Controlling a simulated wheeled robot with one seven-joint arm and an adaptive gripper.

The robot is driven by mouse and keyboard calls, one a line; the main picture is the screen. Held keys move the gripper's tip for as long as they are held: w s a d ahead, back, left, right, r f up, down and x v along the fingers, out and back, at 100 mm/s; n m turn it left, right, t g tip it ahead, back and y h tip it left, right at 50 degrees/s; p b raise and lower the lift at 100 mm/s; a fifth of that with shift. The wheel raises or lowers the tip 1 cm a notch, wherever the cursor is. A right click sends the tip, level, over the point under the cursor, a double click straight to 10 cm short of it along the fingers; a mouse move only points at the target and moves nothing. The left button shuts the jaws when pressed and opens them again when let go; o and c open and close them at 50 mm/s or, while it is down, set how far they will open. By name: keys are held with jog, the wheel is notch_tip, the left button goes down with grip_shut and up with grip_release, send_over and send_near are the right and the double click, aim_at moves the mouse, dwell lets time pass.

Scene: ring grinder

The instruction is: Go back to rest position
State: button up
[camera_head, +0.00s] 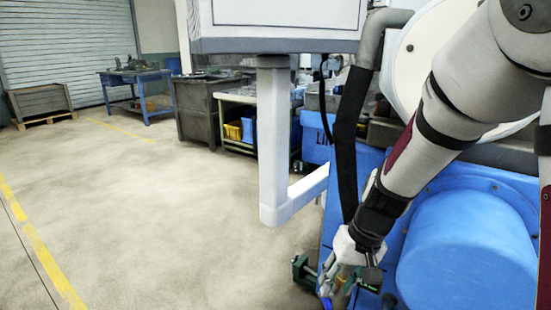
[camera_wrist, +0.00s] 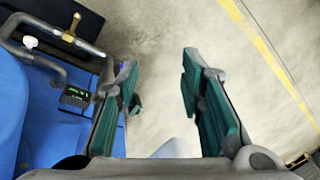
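My gripper (camera_head: 338,280) hangs low in front of the blue machine in the head view, at the end of my arm, which comes down from the upper right. In the wrist view its two green-padded fingers (camera_wrist: 160,90) stand wide apart. The blue grinder (camera_head: 470,245) is right beside the gripper in the head view. In the wrist view the machine's blue side (camera_wrist: 50,120) lies to the left of the fingers.
A bent metal bar with a brass knob (camera_wrist: 70,34) and a small dark box with a green display (camera_wrist: 75,97) are close to the left finger. A white post (camera_head: 273,140) stands left of the arm. The floor (camera_head: 130,220) at left is clear. A blue workbench (camera_head: 140,85) stands behind.

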jog(key=s+r, duration=1.2)
jog(key=s+d+r+h, duration=0.1)
jog(key=s+d+r, duration=0.1)
jog(key=s, duration=0.6)
jog(key=s+d+r+h, duration=0.2)
jog(key=s+d, duration=0.1)
jog(key=s, duration=0.5)
notch_tip(320, 180, up, 23)
jog(key=t+p, duration=0.3)
jog(key=p, duration=1.9)
jog(key=shift+w+y, duration=0.3)
